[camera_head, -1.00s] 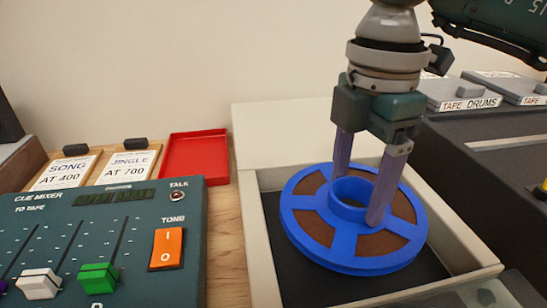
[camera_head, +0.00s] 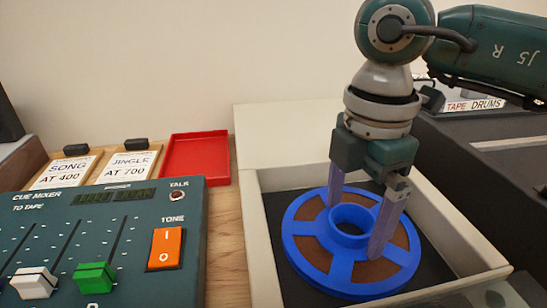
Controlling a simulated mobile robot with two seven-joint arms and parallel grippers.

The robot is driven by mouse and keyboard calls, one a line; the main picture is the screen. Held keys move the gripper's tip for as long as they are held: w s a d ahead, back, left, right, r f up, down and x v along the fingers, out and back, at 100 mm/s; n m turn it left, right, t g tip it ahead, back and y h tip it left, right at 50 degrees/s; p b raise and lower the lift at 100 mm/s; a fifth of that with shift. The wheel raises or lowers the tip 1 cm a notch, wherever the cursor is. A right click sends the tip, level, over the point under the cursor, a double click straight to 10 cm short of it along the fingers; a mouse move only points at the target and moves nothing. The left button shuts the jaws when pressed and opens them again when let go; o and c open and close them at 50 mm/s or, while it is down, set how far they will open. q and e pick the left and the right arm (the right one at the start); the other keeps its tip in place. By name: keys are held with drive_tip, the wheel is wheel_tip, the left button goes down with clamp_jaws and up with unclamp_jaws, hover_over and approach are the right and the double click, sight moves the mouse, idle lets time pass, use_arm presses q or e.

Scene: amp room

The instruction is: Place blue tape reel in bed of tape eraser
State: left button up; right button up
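The blue tape reel (camera_head: 342,271) has a raised hub and brown tape showing between its spokes. It lies flat in the dark bed of the tape eraser (camera_head: 259,241), a pale box with raised walls, and appears to rest on the bed floor. My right gripper (camera_head: 356,228) is over the reel, pointing down, with one finger on each side of the hub. The fingers look slightly parted from the hub, so the gripper appears open around it. The far fingertip is partly hidden by the hub. My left gripper is out of view.
Left of the eraser is the green cue mixer (camera_head: 128,228) with an orange switch. Behind it are an empty red tray (camera_head: 195,158) and two labelled cartridges (camera_head: 127,164). A dark unit (camera_head: 490,150) with a tape drums cartridge (camera_head: 472,101) stands at the right.

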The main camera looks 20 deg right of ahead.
drive_tip(key=shift+r, duration=0.6)
wheel_tip(320, 180, up, 11)
drive_tip(key=p, duration=0.2)
drive_tip(key=shift+p, duration=0.3)
drive_tip(key=shift+a, duration=0.1)
